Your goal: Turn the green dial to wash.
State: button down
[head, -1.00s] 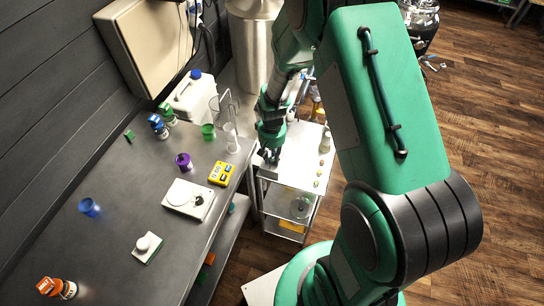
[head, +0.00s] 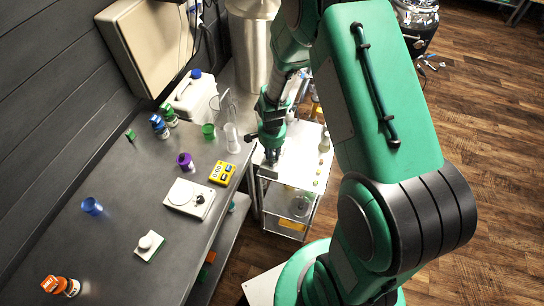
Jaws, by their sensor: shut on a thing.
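My gripper (head: 271,157) is at the back left corner of the steel cart (head: 289,172), pointing down close to its top. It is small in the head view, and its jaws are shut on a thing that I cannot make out. I cannot make out a green dial or any wash mark there; the gripper and wrist cover that spot. A small green object (head: 130,134) stands on the dark bench near the wall, well left of my gripper. It is too small to tell what it is.
The dark bench (head: 120,215) holds a white scale (head: 188,198), a yellow timer (head: 222,172), a purple cup (head: 186,160), a green cup (head: 208,131) and a white jug (head: 193,97). Bottles (head: 324,143) stand along the cart's right side. Wooden floor (head: 490,150) is open at right.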

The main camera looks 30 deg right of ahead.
jog(key=m, duration=0.4)
jog(key=shift+m, duration=0.3)
jog(key=m, duration=0.4)
jog(key=shift+m+p, duration=0.3)
jog(key=shift+p, duration=0.1)
jog(key=m, duration=0.4)
jog(key=shift+m, duration=2.2)
jog(key=c, duration=1.5)
grip_release()
jog(key=shift+r, duration=0.1)
